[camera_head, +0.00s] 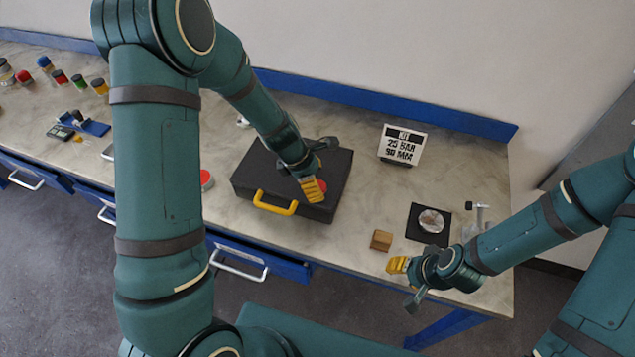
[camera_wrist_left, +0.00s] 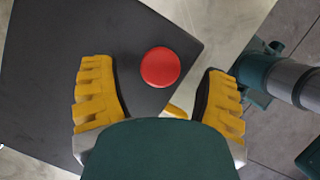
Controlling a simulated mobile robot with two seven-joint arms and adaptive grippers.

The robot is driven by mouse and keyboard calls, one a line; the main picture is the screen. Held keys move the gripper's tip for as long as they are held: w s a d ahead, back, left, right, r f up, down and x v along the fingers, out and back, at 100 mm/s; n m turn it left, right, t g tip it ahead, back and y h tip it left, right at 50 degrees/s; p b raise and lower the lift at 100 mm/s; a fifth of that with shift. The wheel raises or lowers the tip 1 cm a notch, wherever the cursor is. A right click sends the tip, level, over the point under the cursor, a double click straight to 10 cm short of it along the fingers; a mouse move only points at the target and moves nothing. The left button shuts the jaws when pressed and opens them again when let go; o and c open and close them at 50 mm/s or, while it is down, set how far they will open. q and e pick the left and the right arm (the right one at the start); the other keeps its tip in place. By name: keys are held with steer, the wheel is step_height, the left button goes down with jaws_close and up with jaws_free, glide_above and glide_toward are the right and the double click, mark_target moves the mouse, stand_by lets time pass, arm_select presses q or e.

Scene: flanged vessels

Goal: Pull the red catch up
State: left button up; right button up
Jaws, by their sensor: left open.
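The red catch is a round red disc (camera_wrist_left: 161,67) on the lid of a black case (camera_head: 258,172). In the head view only part of the catch (camera_head: 322,187) shows beside my left gripper (camera_head: 312,189). The case has a yellow handle (camera_head: 275,203) on its front edge. In the left wrist view the two yellow fingers of my left gripper (camera_wrist_left: 160,85) are spread wide, with the catch between them in the picture. No finger touches the catch there. My right gripper (camera_head: 398,265) is over the bench's front edge; its jaw opening cannot be made out.
A wooden block (camera_head: 381,240), a black mat (camera_head: 415,229) with a round silvery piece (camera_head: 431,221), and a sign (camera_head: 403,146) stand right of the case. Another red round thing (camera_head: 207,179) is left of the case. Several small jars (camera_head: 60,77) stand far left.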

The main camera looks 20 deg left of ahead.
arm_select(q)
steer(key=v, duration=1.1)
steer(key=shift+s+f, duration=0.1)
steer(key=shift+f, duration=0.05)
arm_select(e)
steer(key=shift+s, duration=0.15)
